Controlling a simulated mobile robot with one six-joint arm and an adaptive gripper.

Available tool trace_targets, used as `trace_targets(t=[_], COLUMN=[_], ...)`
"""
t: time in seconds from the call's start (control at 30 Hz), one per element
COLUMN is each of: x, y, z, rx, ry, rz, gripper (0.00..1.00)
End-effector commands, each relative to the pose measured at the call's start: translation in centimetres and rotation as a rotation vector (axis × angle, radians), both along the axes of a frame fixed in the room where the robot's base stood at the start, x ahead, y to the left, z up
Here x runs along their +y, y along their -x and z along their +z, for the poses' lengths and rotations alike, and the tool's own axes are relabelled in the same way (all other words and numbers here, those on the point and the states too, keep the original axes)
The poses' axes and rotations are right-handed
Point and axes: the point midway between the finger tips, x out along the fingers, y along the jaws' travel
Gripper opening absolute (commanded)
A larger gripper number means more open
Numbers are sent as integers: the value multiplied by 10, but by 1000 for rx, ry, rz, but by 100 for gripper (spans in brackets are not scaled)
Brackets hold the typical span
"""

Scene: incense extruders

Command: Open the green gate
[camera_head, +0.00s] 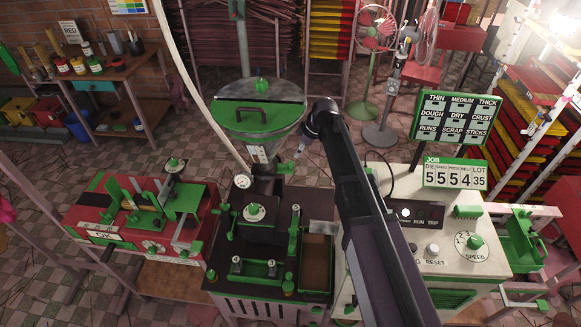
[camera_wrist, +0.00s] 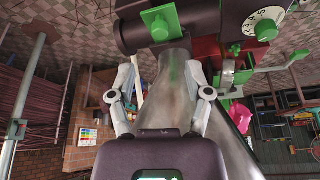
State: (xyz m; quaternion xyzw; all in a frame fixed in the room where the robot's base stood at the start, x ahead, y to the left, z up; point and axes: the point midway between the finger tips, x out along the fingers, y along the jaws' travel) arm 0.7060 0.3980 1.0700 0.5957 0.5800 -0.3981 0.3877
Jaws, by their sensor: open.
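I cannot tell for sure which green part is the gate. A metal hopper (camera_head: 262,130) with a green lid (camera_head: 258,112) stands above the dark extruder in the head view. Its tapering metal body (camera_wrist: 178,85) also shows in the wrist view, between and beyond my fingers. My gripper (camera_head: 298,153) is beside the hopper's lower right side. In the wrist view, my gripper (camera_wrist: 160,68) is open, its fingers apart on either side of the metal. A small green part shows beside the right finger. A green plate (camera_wrist: 160,22) is on the dark cylinder ahead. Contact is unclear.
The dark extruder (camera_head: 265,225) with green fittings stands below the hopper. A red bench machine (camera_head: 135,215) is at left, and a white control console (camera_head: 440,225) with signboards (camera_head: 457,120) at right. Fans (camera_head: 376,28) and drying racks stand behind.

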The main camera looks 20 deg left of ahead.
Motion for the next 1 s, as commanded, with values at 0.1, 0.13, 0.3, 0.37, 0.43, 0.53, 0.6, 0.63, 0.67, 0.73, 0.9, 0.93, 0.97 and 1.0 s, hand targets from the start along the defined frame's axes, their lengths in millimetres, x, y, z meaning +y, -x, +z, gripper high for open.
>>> trace_targets(t=[0.1, 0.13, 0.3, 0.37, 0.43, 0.53, 0.6, 0.63, 0.67, 0.73, 0.9, 0.93, 0.97, 1.0], x=[4, 5, 11, 13, 15, 19, 21, 22, 23, 25, 30, 31, 31, 32], y=[0, 0, 0, 0, 0, 0, 0, -1, -1, -1, -1, -1, -1, -1], z=[-14, -16, -29, -33, -39, -46, -52, -54, -56, -62, -73, -75, -76, -78], rx=[0, 0, 0, 0, 0, 0, 0, 0, 0, 0, 0, 0, 0, 0], ry=[0, 0, 0, 0, 0, 0, 0, 0, 0, 0, 0, 0, 0, 0], rz=[0, 0, 0, 0, 0, 0, 0, 0, 1, 1, 1, 1, 1, 1], gripper=[65, 65, 65, 65, 65, 65, 65, 65, 65, 65, 65, 65, 65, 65])
